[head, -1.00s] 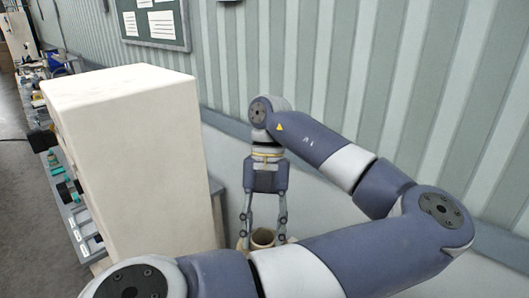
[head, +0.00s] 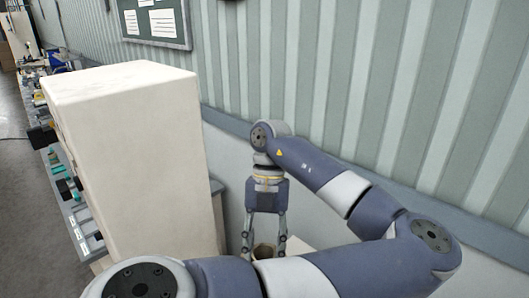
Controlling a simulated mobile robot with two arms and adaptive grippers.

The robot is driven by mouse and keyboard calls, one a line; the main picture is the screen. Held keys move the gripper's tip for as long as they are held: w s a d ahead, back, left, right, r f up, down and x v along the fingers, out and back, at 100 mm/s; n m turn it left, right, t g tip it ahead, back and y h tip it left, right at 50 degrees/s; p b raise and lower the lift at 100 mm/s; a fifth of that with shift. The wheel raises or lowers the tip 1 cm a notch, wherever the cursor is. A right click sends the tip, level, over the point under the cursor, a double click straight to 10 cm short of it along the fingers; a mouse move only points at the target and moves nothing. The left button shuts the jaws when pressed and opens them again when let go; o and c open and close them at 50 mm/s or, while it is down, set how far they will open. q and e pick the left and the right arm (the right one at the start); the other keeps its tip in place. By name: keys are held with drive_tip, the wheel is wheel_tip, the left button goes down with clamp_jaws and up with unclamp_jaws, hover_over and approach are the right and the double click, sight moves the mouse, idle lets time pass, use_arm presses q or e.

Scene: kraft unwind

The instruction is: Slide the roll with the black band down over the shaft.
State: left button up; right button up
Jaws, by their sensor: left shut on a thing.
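The gripper points down and is shut on the roll, with one finger at each side. Only the upper end of the roll shows; my own arm in front hides the rest. I see no black band on the visible part. The shaft is not visible. My right gripper is out of view.
A tall cream cabinet-like block (head: 135,150) stands close on the left of the gripper. A corrugated grey-green wall (head: 400,100) runs behind. A bench with small parts (head: 75,205) lies beyond the block on the left.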

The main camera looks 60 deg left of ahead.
use_arm(q)
drive_tip(key=shift+f+b, duration=3.75)
drive_tip(key=shift+f, duration=0.3)
drive_tip(key=shift+f+b, duration=1.05)
drive_tip(key=shift+f, duration=1.95)
drive_tip(key=o, duration=1.4)
drive_tip(key=shift+o, duration=0.2)
drive_tip(key=v, duration=1.2)
